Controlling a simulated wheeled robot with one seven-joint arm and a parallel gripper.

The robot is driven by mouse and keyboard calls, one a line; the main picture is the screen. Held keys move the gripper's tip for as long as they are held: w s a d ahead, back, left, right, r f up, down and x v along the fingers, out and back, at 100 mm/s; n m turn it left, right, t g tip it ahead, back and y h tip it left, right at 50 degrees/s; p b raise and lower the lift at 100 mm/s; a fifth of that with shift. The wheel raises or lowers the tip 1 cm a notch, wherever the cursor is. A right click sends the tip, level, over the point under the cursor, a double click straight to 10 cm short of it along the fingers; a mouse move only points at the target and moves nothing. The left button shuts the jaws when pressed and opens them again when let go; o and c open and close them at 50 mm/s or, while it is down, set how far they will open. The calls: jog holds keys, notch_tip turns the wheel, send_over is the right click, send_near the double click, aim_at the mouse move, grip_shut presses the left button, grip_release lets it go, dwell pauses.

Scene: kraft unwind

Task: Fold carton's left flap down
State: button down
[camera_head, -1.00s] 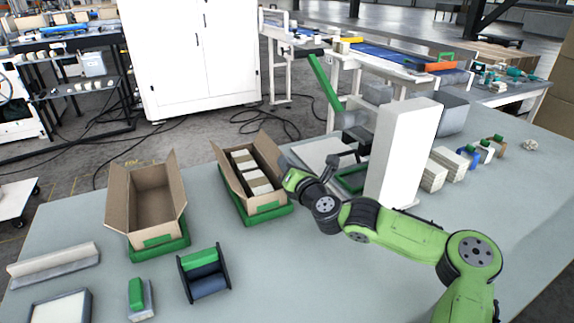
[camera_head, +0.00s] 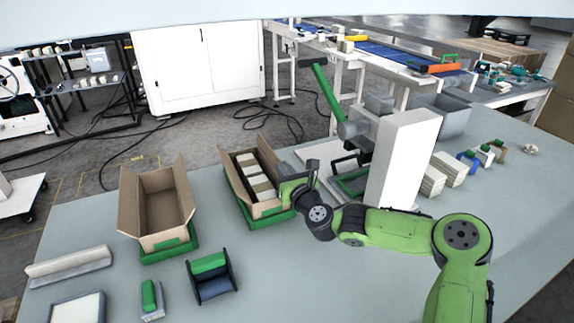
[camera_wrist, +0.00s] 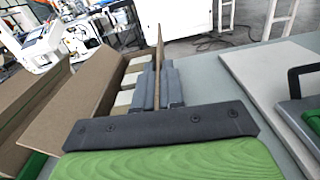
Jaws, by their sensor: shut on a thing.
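The filled brown carton (camera_head: 268,209) sits in a green tray (camera_head: 270,221) on the table, with cream blocks (camera_head: 258,182) in a row inside. Its left flap (camera_head: 232,172) stands up and leans outward; it shows large in the wrist view (camera_wrist: 85,85). Its right flap (camera_head: 267,155) stands nearly upright. My gripper (camera_head: 287,188) is at the carton's right side. In the wrist view, my gripper's dark fingers (camera_wrist: 157,88) are shut on the thin upright right flap (camera_wrist: 158,55). The fingers partly hide the blocks.
An empty open carton (camera_head: 160,200) in a green tray stands to the left. A tape roll holder (camera_head: 211,275) and a green-handled tool (camera_head: 150,298) lie in front. The table's front middle is clear.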

jog(key=shift+s+a+n+p, duration=0.1)
jog(key=shift+a+n+p, duration=0.15)
jog(key=shift+n, duration=0.45)
jog(key=shift+s+a+n+p, duration=0.1)
jog(key=shift+a+n+p, duration=0.1)
jog(key=shift+n, duration=0.5)
jog(key=shift+f, duration=0.1)
jog(key=c, duration=1.3)
grip_release()
jog(key=b+v, duration=0.1)
jog(key=v, duration=1.4)
jog(key=shift+s+b, duration=0.3)
jog(key=shift+s, duration=0.1)
